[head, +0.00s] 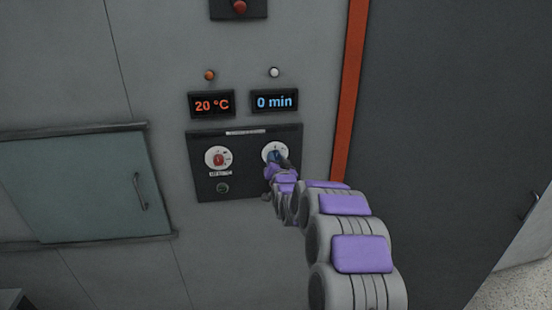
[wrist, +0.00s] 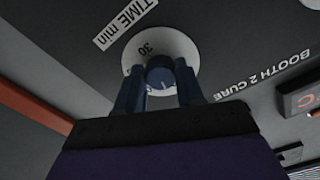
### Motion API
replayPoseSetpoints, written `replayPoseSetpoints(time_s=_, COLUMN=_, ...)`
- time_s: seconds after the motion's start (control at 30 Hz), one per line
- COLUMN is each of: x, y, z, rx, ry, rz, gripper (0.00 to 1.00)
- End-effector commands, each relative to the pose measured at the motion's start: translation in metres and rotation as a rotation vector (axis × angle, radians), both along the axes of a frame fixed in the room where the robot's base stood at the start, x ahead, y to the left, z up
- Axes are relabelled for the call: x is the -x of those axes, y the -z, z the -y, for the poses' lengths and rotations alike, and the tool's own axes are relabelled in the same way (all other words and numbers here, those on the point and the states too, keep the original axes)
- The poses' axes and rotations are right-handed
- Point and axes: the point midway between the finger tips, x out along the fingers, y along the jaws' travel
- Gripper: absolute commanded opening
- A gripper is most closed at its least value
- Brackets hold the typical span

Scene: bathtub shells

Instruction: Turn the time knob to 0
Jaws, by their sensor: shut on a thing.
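The time knob is the right one of two on the black control panel; its white dial (head: 275,151) shows in the head view. In the wrist view the blue knob (wrist: 160,74) sits on the white dial (wrist: 160,48), below a "TIME min" label. My gripper (wrist: 160,84) has its two dark blue fingers on either side of the knob, shut on it. In the head view my gripper (head: 279,160) hides part of the knob. The time display (head: 275,101) above reads "0 min" in blue. The knob's pointer is hard to make out.
A red knob (head: 219,158) sits left on the same panel (head: 210,190), under a display (head: 212,104) reading "20 °C". A hatch with a handle (head: 139,191) is at left; an orange strip (head: 350,90) runs at right.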

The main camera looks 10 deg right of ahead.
Motion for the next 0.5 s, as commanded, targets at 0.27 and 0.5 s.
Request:
replayPoseSetpoints(time_s=0.27, x=0.0005, y=0.0064, z=0.0004, rx=0.164, ry=-0.002, rz=-0.013, gripper=0.07)
replayPoseSetpoints(time_s=0.5, x=0.0003, y=0.0063, z=0.0009, rx=0.231, ry=-0.001, rz=-0.012, gripper=0.07)
